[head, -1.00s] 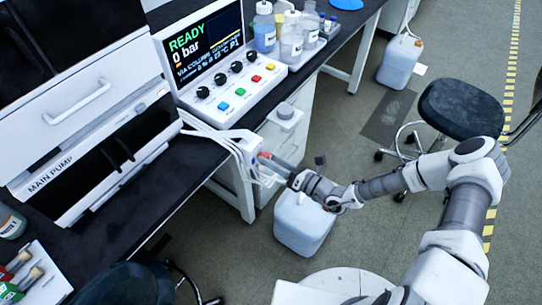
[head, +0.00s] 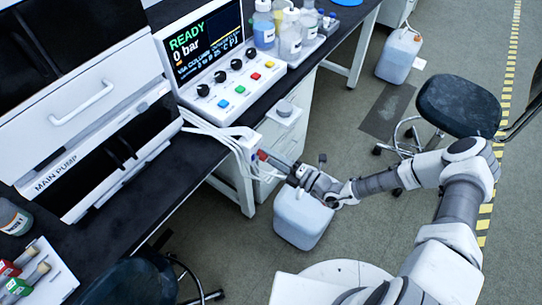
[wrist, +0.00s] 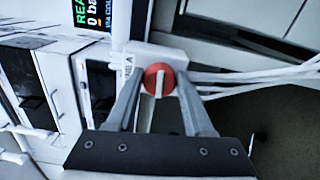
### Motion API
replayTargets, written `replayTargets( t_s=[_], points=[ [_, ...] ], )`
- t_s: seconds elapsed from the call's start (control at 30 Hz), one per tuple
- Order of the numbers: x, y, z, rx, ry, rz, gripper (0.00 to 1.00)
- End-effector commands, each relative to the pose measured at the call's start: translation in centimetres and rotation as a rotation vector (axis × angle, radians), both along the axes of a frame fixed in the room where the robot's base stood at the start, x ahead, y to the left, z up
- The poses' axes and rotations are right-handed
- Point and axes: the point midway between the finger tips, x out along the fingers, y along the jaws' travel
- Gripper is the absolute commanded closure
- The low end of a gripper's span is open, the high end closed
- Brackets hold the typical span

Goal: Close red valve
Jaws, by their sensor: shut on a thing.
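The red valve (wrist: 150,76) is a round red knob with a pale bar that stands roughly upright in the wrist view. It sits on a white block (wrist: 143,50) with a partly visible label. My gripper (wrist: 160,88) is shut on the red valve, with one grey finger on each side of it. In the head view, my gripper (head: 276,163) reaches the front of the white block at the bench edge. Only a small bit of red shows there, and the fingers hide most of the valve.
White tubes (head: 215,133) run from the block to the main pump stack (head: 90,130). The control panel (head: 240,80) reads READY and 0 bar. A white canister (head: 303,218) stands on the floor under my arm. A black stool (head: 458,105) stands at the right.

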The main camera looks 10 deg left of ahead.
Motion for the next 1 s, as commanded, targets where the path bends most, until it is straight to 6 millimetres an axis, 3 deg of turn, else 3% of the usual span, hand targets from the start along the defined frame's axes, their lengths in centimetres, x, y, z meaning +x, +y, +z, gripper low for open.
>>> replayTargets(
  t_s=[0.3,0.8,0.83,0.97,1.0],
  points=[
    [-0.09,0.04,-0.09,0.038,0.096,0.002,1.00],
    [-0.09,0.05,-0.09,0.044,0.109,0.002,1.00],
    [-0.09,0.05,-0.09,0.044,0.109,0.002,0.43],
    [-0.06,0.04,-0.08,0.043,0.108,0.001,0.19],
    [-0.05,0.03,-0.08,0.043,0.108,0.001,0.19]
  ],
)
